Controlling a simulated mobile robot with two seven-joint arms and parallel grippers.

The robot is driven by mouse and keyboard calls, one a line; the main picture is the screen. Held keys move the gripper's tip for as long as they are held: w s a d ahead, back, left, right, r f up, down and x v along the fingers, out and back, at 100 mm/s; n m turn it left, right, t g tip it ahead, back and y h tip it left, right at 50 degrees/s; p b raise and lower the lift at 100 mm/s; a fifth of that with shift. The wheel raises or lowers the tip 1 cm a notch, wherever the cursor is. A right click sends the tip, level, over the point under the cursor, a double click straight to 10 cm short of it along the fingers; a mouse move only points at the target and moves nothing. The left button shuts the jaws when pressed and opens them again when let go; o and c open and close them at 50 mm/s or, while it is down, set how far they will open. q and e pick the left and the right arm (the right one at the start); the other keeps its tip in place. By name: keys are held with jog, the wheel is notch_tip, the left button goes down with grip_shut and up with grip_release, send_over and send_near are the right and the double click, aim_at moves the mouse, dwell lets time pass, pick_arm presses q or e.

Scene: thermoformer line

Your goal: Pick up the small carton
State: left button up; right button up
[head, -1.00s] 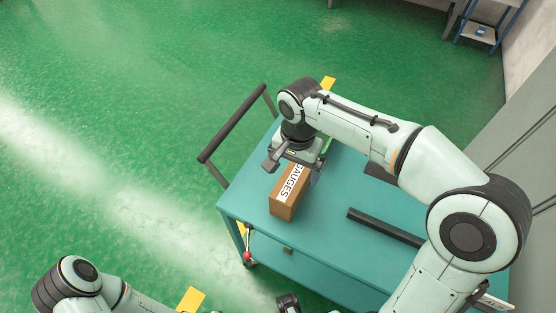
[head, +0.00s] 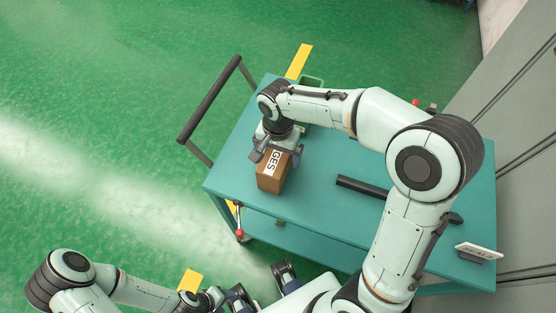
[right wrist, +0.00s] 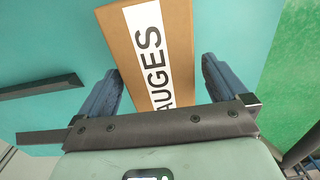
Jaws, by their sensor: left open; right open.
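The small carton (head: 272,180) is a brown box with a white label on top; its visible letters end in "GES" in the head view and read "AUGES" in the right wrist view (right wrist: 178,85). It stands on the teal cart top (head: 310,205). My right gripper (head: 277,150) is over the carton and covers its far part. In the right wrist view, my right gripper's blue fingers (right wrist: 160,84) are open, one on each side of the carton, with a gap to each. My left gripper (head: 262,294) is low at the bottom edge, away from the cart, partly cut off.
A black bar (head: 360,188) lies on the cart to the right of the carton. A small sign (head: 478,251) stands at the cart's right corner. The cart's black handle (head: 209,98) is at left, and grey cabinets (head: 520,140) stand at right.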

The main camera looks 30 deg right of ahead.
notch_tip(320, 180, down, 2)
jog(key=shift+f, duration=0.2)
pick_arm(q)
jog(key=shift+f, duration=0.1)
pick_arm(e)
jog(key=c, duration=1.3)
jog(key=shift+r, duration=0.1)
pick_arm(q)
jog(key=r+p, duration=0.1)
jog(key=w+r+p, duration=0.1)
jog(key=r+p, duration=0.1)
jog(key=shift+w+r, duration=0.2)
jog(key=shift+r, duration=0.05)
pick_arm(e)
notch_tip(320, 180, up, 20)
pick_arm(q)
jog(key=shift+s, duration=0.1)
